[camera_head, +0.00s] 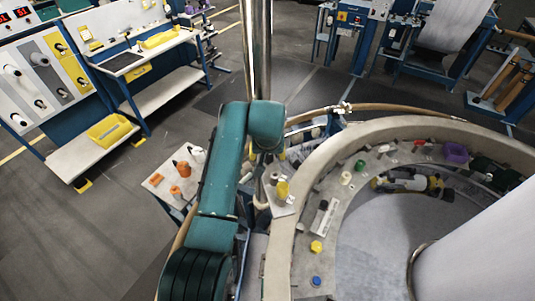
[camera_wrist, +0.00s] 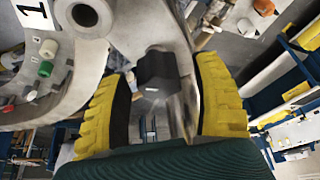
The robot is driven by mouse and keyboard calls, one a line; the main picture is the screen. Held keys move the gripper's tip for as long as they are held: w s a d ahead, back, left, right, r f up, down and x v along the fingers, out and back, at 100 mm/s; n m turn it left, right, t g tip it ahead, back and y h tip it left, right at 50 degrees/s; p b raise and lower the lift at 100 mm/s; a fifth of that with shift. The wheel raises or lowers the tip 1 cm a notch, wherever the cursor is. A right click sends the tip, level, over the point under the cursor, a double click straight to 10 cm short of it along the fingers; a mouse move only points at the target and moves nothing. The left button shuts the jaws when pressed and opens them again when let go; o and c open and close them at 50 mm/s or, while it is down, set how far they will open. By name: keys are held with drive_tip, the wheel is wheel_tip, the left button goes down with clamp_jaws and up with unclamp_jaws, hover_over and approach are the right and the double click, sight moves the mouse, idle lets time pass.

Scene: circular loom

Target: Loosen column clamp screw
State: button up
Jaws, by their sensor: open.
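In the wrist view my gripper (camera_wrist: 165,75) is open, with its yellow, black-padded fingers spread to the left and right. A dark, faceted knob (camera_wrist: 157,72), which looks like the column clamp screw, lies between the fingers. A gap shows on both sides of it, and I see no clear contact. Behind the knob is a pale grey metal part (camera_wrist: 150,22). In the head view a shiny vertical column (camera_head: 257,50) rises behind my teal arm. The clamp screw cannot be made out there, and the arm largely hides the gripper area.
The loom's curved, pale ring (camera_head: 335,150) fills the right side, carrying small coloured parts. A small table (camera_head: 160,187) with orange and white bottles stands left of my arm. Workbenches with yellow trays (camera_head: 110,129) stand at the left. Open floor (camera_head: 85,235) lies at lower left.

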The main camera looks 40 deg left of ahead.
drive_tip(key=v, duration=1.2)
